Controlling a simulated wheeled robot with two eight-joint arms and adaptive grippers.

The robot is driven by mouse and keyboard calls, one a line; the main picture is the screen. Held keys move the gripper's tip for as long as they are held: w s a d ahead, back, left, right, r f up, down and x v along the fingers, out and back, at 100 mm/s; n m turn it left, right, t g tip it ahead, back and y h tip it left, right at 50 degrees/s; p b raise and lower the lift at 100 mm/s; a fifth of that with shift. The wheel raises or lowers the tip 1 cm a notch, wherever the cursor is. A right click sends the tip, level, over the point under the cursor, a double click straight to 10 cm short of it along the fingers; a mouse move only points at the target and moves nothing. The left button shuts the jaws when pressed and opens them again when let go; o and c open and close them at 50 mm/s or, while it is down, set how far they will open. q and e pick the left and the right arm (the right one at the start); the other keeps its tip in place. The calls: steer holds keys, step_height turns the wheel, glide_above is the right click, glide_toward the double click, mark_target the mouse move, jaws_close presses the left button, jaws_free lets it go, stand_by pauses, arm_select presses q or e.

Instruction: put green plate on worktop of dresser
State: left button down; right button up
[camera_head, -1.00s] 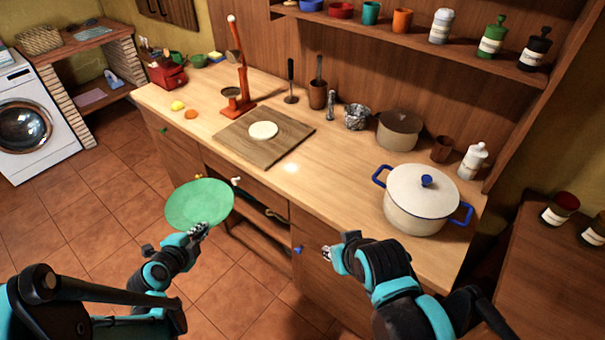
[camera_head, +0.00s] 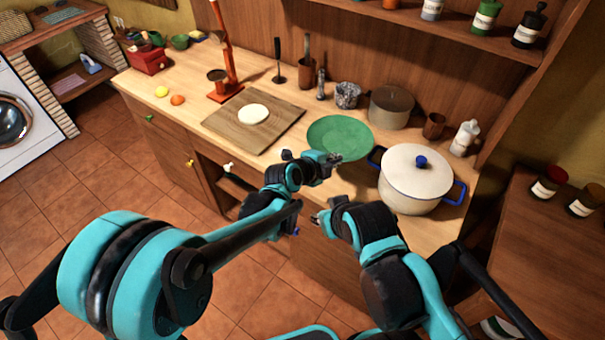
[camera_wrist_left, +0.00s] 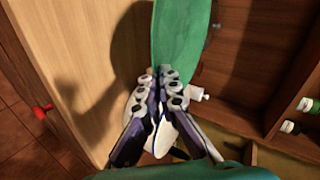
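The green plate (camera_head: 340,135) is over the dresser's worktop (camera_head: 295,170), between the cutting board and the white pot. My left gripper (camera_head: 332,158) is shut on the plate's near rim. In the left wrist view the plate (camera_wrist_left: 185,35) runs out from between the fingertips (camera_wrist_left: 164,76). A dark shadow falls on the wood beside it, and the plate looks raised, though I cannot tell how far. My right gripper (camera_head: 318,218) is in front of the dresser's front edge, apart from the plate; its fingers are too small to read.
The white pot (camera_head: 415,185) with blue handles stands close to the plate's right. A cutting board (camera_head: 250,125) with a pale round item (camera_head: 253,114) lies left. A grey pot (camera_head: 391,105) and a metal cup (camera_head: 348,95) stand behind. Bare worktop shows left of the plate.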

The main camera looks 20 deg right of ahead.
arm_select(q)
steer(key=w+a+f+b, duration=0.2)
steer(key=a+f+b, duration=0.2)
steer(key=a+f, duration=0.6)
steer(key=shift+w+a+f+b, duration=0.15)
steer(key=shift+w+a+b, duration=0.05)
steer(key=shift+b, duration=0.15)
steer(key=c, duration=2)
jaws_free()
steer(key=shift+f, duration=0.1)
